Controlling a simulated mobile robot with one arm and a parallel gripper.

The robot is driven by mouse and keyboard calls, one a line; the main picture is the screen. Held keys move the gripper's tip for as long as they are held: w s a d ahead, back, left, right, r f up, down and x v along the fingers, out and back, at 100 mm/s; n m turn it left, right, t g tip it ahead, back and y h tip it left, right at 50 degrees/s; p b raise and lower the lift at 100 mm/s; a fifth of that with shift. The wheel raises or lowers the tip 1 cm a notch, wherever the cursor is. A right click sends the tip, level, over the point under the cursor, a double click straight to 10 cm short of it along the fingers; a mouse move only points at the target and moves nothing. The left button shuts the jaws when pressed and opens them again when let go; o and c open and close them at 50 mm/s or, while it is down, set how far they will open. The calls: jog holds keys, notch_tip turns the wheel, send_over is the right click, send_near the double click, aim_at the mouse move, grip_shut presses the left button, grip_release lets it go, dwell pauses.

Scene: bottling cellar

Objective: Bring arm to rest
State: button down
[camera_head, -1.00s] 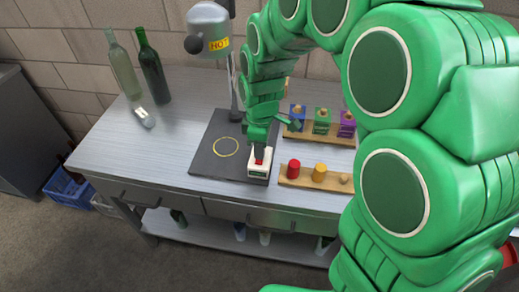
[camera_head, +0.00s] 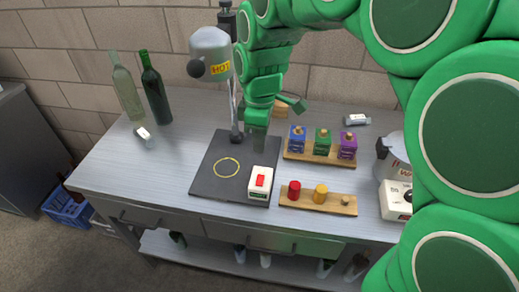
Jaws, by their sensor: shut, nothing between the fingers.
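My gripper (camera_head: 257,148) is at the end of my green arm, raised above the workbench (camera_head: 185,180) and over the right part of the dark mat (camera_head: 207,186). Its jaws are shut with nothing between them. A white device with a red switch (camera_head: 261,184) sits below it at the mat's right front corner, apart from the gripper. The arm's large links cover the right side of the view.
A machine with a HOT label (camera_head: 210,42) stands behind the mat. To the right are a rack of blue, green and purple blocks (camera_head: 310,158) and a board with red and yellow pegs (camera_head: 330,206). Two bottles (camera_head: 154,85) stand back left. The left front bench is clear.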

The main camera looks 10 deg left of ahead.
jog(key=shift+r, duration=0.4)
